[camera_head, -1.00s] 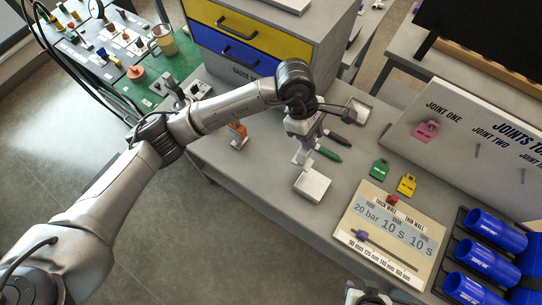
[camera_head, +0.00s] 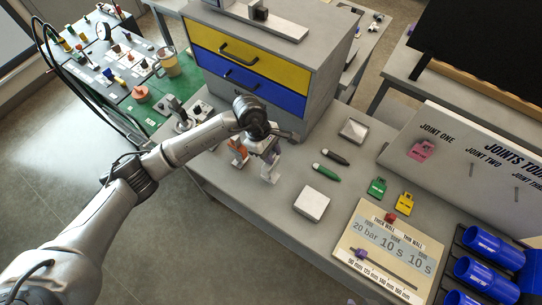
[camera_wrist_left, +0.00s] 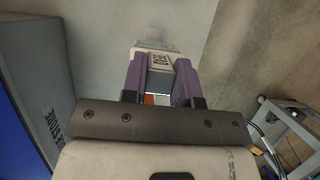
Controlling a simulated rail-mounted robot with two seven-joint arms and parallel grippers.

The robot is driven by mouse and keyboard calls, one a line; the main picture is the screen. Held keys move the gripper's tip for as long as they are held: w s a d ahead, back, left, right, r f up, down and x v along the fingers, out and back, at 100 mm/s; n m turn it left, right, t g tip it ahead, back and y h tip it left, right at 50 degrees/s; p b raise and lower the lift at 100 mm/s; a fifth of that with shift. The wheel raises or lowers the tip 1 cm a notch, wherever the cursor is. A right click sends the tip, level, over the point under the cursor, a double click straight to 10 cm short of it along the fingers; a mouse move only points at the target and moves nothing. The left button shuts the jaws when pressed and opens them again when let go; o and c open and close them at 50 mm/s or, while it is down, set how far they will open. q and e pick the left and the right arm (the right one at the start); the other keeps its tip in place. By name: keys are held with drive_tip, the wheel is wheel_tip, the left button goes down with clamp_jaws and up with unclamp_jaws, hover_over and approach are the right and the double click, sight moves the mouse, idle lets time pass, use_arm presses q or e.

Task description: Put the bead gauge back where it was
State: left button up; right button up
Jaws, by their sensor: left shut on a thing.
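My left gripper (camera_head: 266,156) is above the bench top, in front of the drawer unit. It is shut on a small pale grey piece, which I take to be the bead gauge (camera_head: 271,174). In the left wrist view the gauge (camera_wrist_left: 159,62) sits between the two purple fingers, with a dark square marking on its face. Its lower part and exact shape are hard to make out. An orange and grey item (camera_head: 238,153) stands on the bench just left of the gripper. My right gripper is not in view.
A white block (camera_head: 312,204), a green marker (camera_head: 326,172) and a dark marker (camera_head: 335,156) lie right of the gripper. The drawer unit (camera_head: 285,65) stands behind. A square tray (camera_head: 353,130), padlock-shaped tags and a settings board (camera_head: 385,245) are farther right.

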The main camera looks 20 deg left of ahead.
sight(270, 166)
use_arm(q)
wheel_tip(270, 166, down, 3)
drive_tip(key=shift+d+r, duration=0.1)
drive_tip(key=shift+f, duration=0.2)
drive_tip(key=o, duration=0.9)
drive_tip(key=shift+o, duration=0.2)
